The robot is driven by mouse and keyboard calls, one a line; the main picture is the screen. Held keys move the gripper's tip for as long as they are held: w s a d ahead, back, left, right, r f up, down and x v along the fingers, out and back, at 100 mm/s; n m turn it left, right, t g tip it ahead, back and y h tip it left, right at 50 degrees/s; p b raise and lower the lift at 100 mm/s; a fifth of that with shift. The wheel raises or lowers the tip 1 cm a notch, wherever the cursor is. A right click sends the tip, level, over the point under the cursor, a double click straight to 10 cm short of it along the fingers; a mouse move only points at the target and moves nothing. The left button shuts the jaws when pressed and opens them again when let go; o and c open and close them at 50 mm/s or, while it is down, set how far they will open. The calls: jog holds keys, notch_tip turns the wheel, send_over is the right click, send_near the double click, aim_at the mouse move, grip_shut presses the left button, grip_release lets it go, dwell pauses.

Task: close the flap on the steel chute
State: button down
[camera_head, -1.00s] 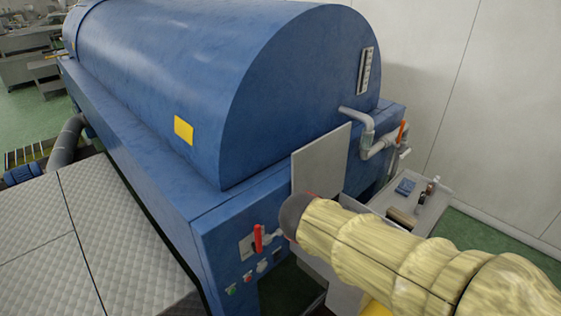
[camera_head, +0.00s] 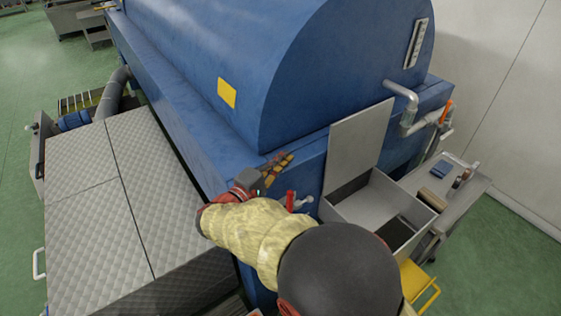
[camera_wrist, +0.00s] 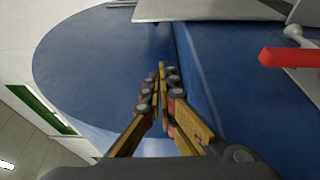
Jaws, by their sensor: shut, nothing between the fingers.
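The steel chute (camera_head: 374,212) is an open grey box on the front of the blue machine. Its flap (camera_head: 357,145) is a flat grey plate standing up, tilted, along the back edge of the box, so the chute is open. In the wrist view a grey plate edge, likely the flap (camera_wrist: 210,10), shows at the top. My gripper (camera_head: 287,158) is shut and empty, left of the flap and in front of the blue machine's end. In the wrist view my gripper (camera_wrist: 162,68) points at the blue surface with its fingertips together. It is apart from the flap.
A red-handled valve (camera_head: 290,200) is just below my gripper, also in the wrist view (camera_wrist: 290,57). A grey pipe (camera_head: 403,105) is right of the flap. A steel cart (camera_head: 470,187) with small items stands right of the chute. A yellow step (camera_head: 420,285) is below.

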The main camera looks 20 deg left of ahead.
jog(key=b+x, duration=0.1)
jog(key=x, duration=1.4)
jog(key=shift+d, duration=0.25)
jog(key=shift+s+d+r+b, duration=0.15)
jog(key=shift+s+d+b, duration=0.25)
jog(key=shift+s+d, duration=0.9)
jog(key=shift+w, duration=0.1)
